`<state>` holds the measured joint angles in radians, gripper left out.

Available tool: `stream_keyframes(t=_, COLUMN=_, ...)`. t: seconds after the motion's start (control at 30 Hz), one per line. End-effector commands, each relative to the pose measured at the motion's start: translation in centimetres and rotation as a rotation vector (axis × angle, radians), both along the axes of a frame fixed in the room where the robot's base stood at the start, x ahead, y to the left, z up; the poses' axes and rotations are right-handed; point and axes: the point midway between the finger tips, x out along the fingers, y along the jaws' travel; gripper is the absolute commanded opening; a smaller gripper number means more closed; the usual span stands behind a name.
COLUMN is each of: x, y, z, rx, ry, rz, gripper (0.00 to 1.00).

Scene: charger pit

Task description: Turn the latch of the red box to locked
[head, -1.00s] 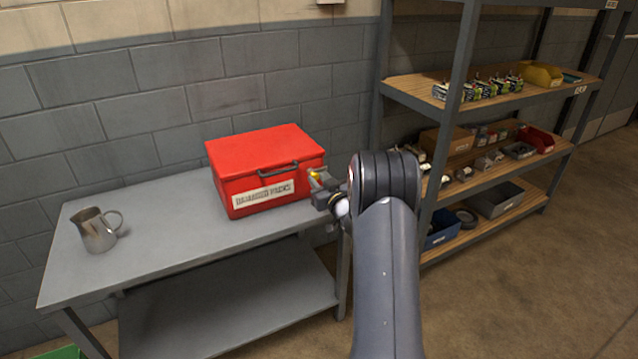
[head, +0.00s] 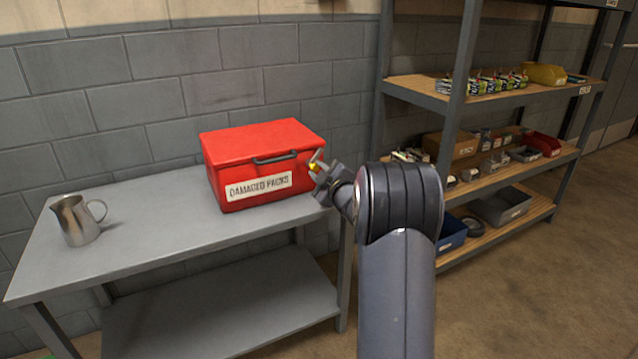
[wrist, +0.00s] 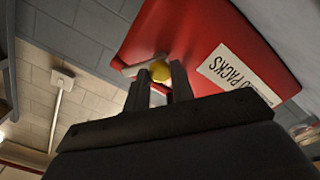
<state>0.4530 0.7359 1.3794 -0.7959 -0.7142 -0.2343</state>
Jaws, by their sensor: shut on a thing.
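The red box (head: 263,150) stands closed on the grey table, with a dark handle and a white "DAMAGED PACKS" label on its front. Its latch (head: 312,167) shows as a small yellow piece at the box's right end. My gripper (head: 317,168) reaches it from the right and is shut on it. In the wrist view the yellow latch (wrist: 161,68) lies between the two dark fingers (wrist: 161,84), against the red box (wrist: 192,42). The fingers hide part of the latch, and I cannot tell its turn position.
A metal jug (head: 76,220) stands on the left of the grey table (head: 150,243). A shelf rack (head: 455,130) with bins and small goods stands right of my arm. A grey block wall (head: 130,90) is close behind the table. The table is clear between jug and box.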

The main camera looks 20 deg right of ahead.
Motion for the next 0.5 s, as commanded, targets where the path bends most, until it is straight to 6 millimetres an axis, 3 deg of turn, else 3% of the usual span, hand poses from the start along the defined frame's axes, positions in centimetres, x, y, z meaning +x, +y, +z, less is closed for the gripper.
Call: stream_keyframes(t=0.5, x=-0.02, y=0.03, z=-0.45, rx=-0.463, ry=-0.015, rz=0.001, gripper=0.01)
